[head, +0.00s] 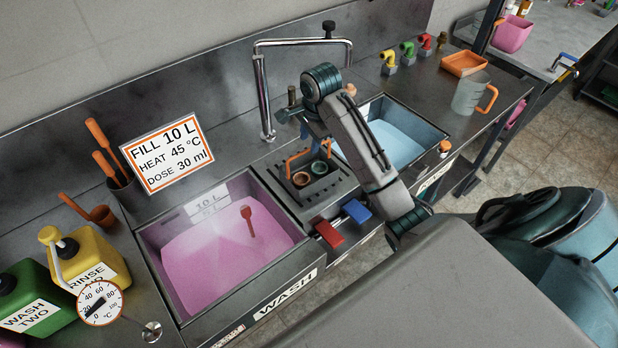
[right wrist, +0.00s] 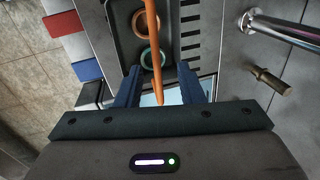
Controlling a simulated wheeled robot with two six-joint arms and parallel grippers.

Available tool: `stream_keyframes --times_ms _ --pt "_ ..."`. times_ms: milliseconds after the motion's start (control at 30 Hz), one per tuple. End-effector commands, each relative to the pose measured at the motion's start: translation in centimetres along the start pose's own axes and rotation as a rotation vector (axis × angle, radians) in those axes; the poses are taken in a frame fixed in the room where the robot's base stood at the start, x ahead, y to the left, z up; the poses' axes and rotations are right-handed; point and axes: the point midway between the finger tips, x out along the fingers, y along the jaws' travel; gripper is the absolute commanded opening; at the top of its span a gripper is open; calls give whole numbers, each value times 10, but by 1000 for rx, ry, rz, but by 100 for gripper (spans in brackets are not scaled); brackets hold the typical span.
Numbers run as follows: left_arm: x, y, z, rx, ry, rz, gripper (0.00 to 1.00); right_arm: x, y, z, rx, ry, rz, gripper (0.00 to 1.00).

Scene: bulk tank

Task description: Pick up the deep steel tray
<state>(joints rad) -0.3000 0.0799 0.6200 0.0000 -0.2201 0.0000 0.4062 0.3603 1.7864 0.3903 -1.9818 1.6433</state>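The likely deep tray is a dark grey container (head: 314,186) with an orange arched handle (head: 298,160), on the ridged strip between the two sinks. Two ring-topped items, one orange and one green, sit in it. In the right wrist view, the tray (right wrist: 125,40) lies beyond my fingers and its orange handle (right wrist: 153,60) runs between them. My right gripper (right wrist: 160,88) is open, with a gap on both sides of the handle. In the head view, my right gripper (head: 304,128) is above the tray; my forearm hides part of the surroundings. My left gripper is out of view.
A pink-filled wash sink (head: 160,275) is left, a blue-filled sink (head: 437,137) right. A steel faucet (head: 265,95) rises behind my gripper. Red (head: 329,235) and blue (head: 357,211) blocks are at the front edge. A jug (head: 468,95) stands right, bottles (head: 85,260) left.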

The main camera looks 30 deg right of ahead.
Motion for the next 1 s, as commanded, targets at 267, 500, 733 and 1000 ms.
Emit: stream_keyframes --times_ms 267,500,733,1000 --pt "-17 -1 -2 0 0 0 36 28 3 3 -1 -1 6 34" --pt "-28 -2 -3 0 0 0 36 61 4 4 -1 1 1 34" --pt "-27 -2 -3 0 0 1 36 66 4 4 -2 2 -1 34" --pt "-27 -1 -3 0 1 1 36 65 4 3 -2 2 0 0"
